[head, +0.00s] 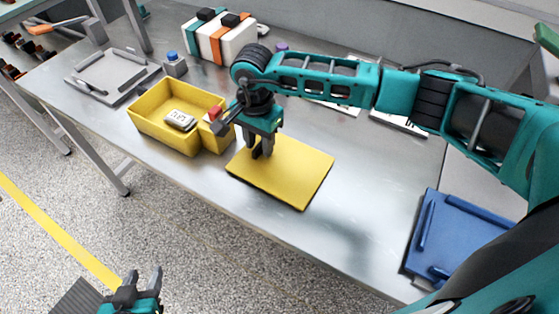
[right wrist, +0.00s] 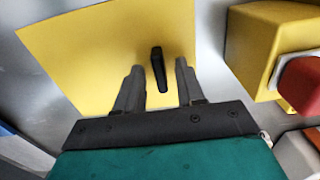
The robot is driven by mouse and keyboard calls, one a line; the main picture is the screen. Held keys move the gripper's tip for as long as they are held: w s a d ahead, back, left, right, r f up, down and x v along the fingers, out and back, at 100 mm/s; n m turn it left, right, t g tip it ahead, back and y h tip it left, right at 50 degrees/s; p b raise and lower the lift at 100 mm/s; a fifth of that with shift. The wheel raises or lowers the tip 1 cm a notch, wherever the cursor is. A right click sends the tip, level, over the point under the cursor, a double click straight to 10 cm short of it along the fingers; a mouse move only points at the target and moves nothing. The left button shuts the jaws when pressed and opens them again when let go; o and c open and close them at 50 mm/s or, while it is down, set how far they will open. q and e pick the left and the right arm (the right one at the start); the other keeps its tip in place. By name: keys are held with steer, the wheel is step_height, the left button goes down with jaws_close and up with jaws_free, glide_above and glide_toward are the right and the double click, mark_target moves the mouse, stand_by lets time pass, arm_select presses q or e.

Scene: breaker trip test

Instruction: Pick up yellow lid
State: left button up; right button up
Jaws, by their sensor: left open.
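The yellow lid (head: 298,178) lies flat on the metal table, beside the yellow bin. In the right wrist view the lid (right wrist: 90,50) has a dark upright handle (right wrist: 158,68) near its middle. My right gripper (head: 262,153) points down over the lid's upper left part. In the right wrist view its two fingers stand apart, one on each side of the handle, with gaps visible. My left gripper (head: 145,271) is open and empty, low at the bottom left, away from the table.
The yellow bin (head: 163,132) holds a small meter-like device (head: 180,120). A red-topped box (head: 215,115) is close to my right gripper. A grey tray (head: 112,72) stands at the left, and a blue tray (head: 460,232) at the right. The front table middle is clear.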

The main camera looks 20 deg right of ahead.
jaws_close()
steer(key=shift+r, duration=0.1)
stand_by(0.3)
